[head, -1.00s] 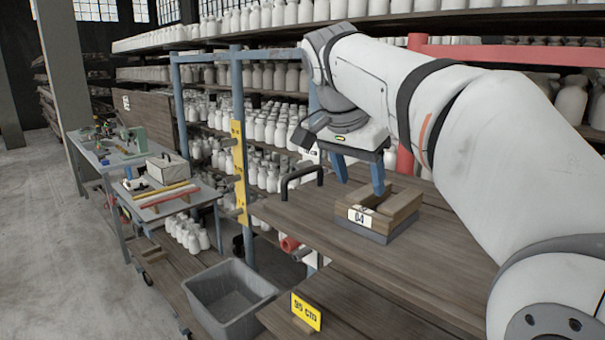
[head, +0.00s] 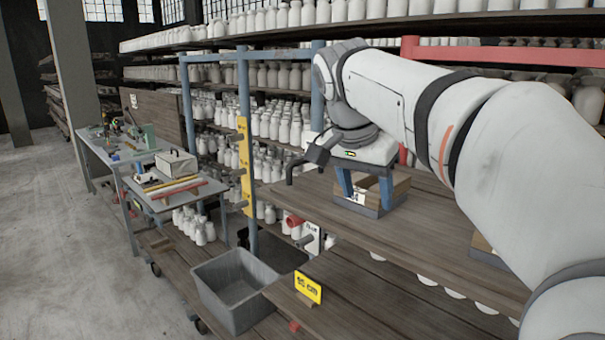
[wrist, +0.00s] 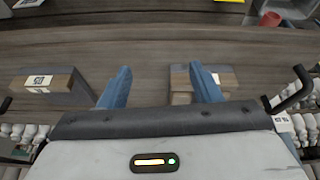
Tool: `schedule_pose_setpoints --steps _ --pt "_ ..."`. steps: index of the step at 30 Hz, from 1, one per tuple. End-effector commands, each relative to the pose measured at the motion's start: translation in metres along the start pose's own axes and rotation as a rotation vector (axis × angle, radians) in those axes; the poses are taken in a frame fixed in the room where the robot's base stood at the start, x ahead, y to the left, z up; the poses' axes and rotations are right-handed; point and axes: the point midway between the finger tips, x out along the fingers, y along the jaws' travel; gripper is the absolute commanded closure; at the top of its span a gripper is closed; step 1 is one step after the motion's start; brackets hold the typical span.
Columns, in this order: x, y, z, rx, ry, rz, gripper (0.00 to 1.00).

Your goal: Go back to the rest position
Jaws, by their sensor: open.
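My gripper (head: 366,200) is open. In the head view its two blue fingers point down in front of or over a small wooden box (head: 399,187) with a grey base on the shelf board; the fingers partly hide it. A wooden box (wrist: 228,78) lies by the right finger there, and a box with a pale label (wrist: 62,84) lies left of the left finger. I cannot tell whether a finger touches either box.
The wooden board (head: 430,235) is mostly clear. A second box (head: 484,247) is partly hidden by my arm. A grey bin (head: 228,290) stands lower, beside a yellow sign (head: 308,287). A cart with tools (head: 172,186) stands left. Racks of white bottles fill the back; open floor lies left.

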Motion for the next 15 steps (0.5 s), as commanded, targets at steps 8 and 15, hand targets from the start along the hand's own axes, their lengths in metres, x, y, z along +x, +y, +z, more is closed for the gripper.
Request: schedule_pose_setpoints --steps 8,15 --pt "0.029 0.022 0.019 -0.120 -0.032 -0.026 0.42" --pt "0.075 0.056 0.057 -0.293 -0.072 -0.077 0.42"
